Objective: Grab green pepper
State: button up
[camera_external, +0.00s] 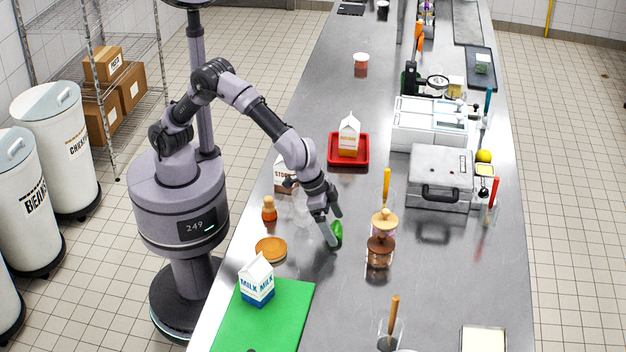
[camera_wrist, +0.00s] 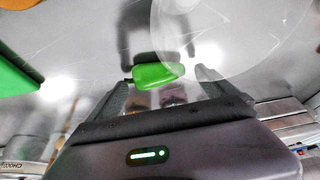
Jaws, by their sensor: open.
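The green pepper (camera_external: 338,232) lies on the steel counter beside my gripper (camera_external: 335,226), partly hidden by a finger in the external view. In the wrist view the green pepper (camera_wrist: 158,75) shows ahead of the gripper, roughly midway between the two fingers. My gripper (camera_wrist: 160,88) is open and points down at the counter. Nothing shows held in it. I cannot tell whether a finger touches the pepper.
A clear glass vessel (camera_external: 302,208) and a brown round lid (camera_external: 271,249) stand left of the gripper. A milk carton (camera_external: 257,281) is on the green board (camera_external: 290,320). A red tray (camera_external: 348,163) lies farther back.

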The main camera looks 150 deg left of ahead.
jog(key=shift+s+r, duration=0.1)
jog(key=shift+r, duration=0.05)
jog(key=c, duration=1.4)
